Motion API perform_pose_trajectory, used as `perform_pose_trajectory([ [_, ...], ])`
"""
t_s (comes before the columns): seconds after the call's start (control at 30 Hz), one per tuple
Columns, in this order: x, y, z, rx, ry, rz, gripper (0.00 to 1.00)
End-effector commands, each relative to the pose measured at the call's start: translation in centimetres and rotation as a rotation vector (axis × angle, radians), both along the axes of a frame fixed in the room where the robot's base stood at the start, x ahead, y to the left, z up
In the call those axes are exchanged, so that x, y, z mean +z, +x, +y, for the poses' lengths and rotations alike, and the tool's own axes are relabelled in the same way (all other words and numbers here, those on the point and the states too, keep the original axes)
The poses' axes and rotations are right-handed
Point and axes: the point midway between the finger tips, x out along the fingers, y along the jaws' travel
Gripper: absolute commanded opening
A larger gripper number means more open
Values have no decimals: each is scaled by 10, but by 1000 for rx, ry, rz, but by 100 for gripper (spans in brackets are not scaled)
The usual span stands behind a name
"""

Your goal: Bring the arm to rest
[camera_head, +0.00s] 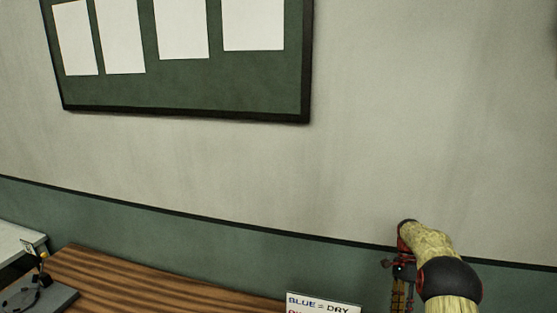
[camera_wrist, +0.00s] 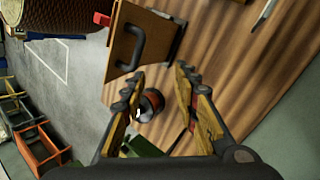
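My gripper (camera_wrist: 160,76) is open in the wrist view, its two yellow-and-black fingers spread apart with nothing held between them. A small dark and red spool-like object (camera_wrist: 152,103) shows between the fingers, on or near the wooden table (camera_wrist: 225,45), apart from them as far as I can tell. In the head view my arm rises at the lower right, and part of the gripper (camera_head: 398,292) hangs below it, cut off by the frame edge.
A wooden box with a black handle (camera_wrist: 128,48) is at the table edge. Orange crates (camera_wrist: 40,148) stand on the grey floor. A sign (camera_head: 322,303) reads "BLUE = DRY". A dark stand (camera_head: 38,293) sits on the table. A green board (camera_head: 190,85) hangs on the wall.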

Motion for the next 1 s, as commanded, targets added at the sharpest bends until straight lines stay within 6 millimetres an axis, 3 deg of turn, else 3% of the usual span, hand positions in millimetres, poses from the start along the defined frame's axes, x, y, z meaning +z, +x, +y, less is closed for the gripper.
perform_pose_trajectory([
  [0.1,-14,-13,5,125,69,-35,30],
  [0.27,-12,-28,18,303,141,-115,30],
  [0.57,19,-67,58,648,212,-287,30],
  [1.0,57,-155,125,1078,189,-504,30],
])
